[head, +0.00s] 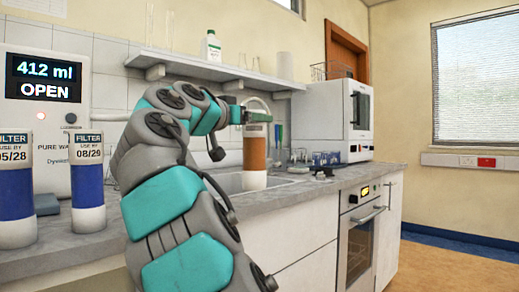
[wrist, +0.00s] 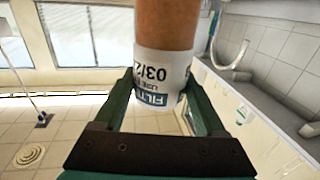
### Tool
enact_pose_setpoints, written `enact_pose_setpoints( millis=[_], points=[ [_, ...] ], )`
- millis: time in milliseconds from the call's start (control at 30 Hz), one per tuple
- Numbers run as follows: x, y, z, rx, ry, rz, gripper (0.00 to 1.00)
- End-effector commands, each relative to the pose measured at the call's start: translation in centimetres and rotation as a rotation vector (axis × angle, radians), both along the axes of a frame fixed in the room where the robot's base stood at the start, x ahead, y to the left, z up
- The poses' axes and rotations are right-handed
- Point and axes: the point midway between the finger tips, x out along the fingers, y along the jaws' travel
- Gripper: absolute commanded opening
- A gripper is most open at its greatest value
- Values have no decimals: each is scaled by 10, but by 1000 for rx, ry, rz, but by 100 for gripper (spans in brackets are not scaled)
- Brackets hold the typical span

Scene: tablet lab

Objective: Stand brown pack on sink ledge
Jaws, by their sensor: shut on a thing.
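The brown pack (head: 255,152) is an upright cylinder with a brown middle and white ends, in the middle of the head view. My gripper (head: 257,115) is shut on its top end, at the printed label. In the wrist view the pack (wrist: 166,25) runs away from between the green fingers, its label reading "FILT" and "03/2". The sink (head: 230,184) is set in the grey counter behind and beside the pack. The pack's lower end overlaps the sink area; I cannot tell whether it touches the ledge. My arm hides part of the sink.
Two blue filter packs (head: 15,190) (head: 88,172) stand at the left by the white water unit (head: 48,115), which reads "412 ml OPEN". A wall shelf (head: 215,70) with a bottle (head: 210,47) is above. Blue-capped glassware (head: 325,159) and a white appliance (head: 325,115) stand at right.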

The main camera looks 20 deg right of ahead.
Motion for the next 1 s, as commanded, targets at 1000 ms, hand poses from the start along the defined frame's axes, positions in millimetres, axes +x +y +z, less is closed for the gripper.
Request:
enact_pose_setpoints(
  millis=[1000],
  points=[
    [110, -60, -11, -1, -1, 1, 0]
  ],
)
